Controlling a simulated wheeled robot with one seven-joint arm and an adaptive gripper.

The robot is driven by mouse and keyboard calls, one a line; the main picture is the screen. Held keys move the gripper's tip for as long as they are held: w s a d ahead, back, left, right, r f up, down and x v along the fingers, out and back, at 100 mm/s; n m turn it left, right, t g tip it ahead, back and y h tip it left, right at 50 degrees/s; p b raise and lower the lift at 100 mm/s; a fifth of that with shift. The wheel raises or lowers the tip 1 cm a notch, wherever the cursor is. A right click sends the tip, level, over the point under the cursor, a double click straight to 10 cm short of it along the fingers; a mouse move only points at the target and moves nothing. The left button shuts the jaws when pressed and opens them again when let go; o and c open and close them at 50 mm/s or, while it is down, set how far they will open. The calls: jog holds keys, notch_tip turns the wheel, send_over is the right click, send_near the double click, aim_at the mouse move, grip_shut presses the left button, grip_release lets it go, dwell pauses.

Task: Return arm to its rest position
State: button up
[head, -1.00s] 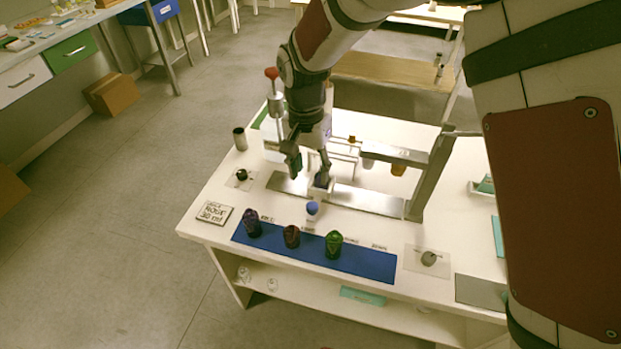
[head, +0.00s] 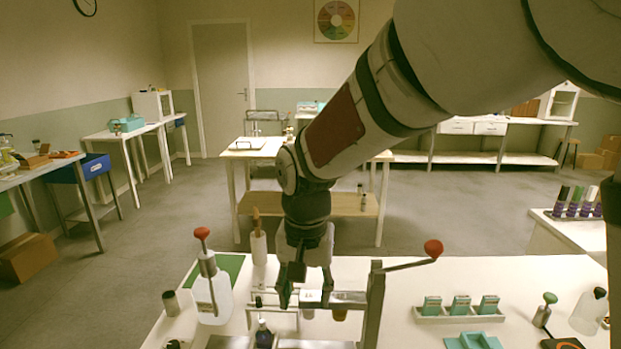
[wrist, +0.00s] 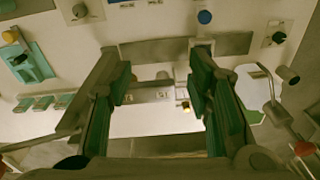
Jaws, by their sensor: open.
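My gripper (head: 306,292) hangs pointing down over the white table (head: 400,275), beside a metal stand (head: 372,310). In the wrist view my gripper (wrist: 160,82) shows its two green-padded fingers spread apart with nothing held between them. A round blue top (wrist: 204,17) also shows beyond the fingers in the wrist view. The arm still reaches out over the table.
A red-knobbed lever (head: 433,249) sticks out right of the stand. A red-knobbed dispenser (head: 205,265) stands at the left. Teal boxes in a tray (head: 460,310) and a clear flask (head: 588,311) are at the right. Another table (head: 245,147) stands behind.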

jog(key=s+d+r+t, duration=0.2)
jog(key=s+d+r, duration=0.75)
jog(key=d, duration=0.35)
jog(key=s+d, duration=0.3)
jog(key=s, duration=0.3)
jog(key=s+d+n+t+p, duration=0.1)
jog(key=s+d, duration=0.3)
jog(key=s, duration=0.2)
jog(key=shift+d+n, duration=0.3)
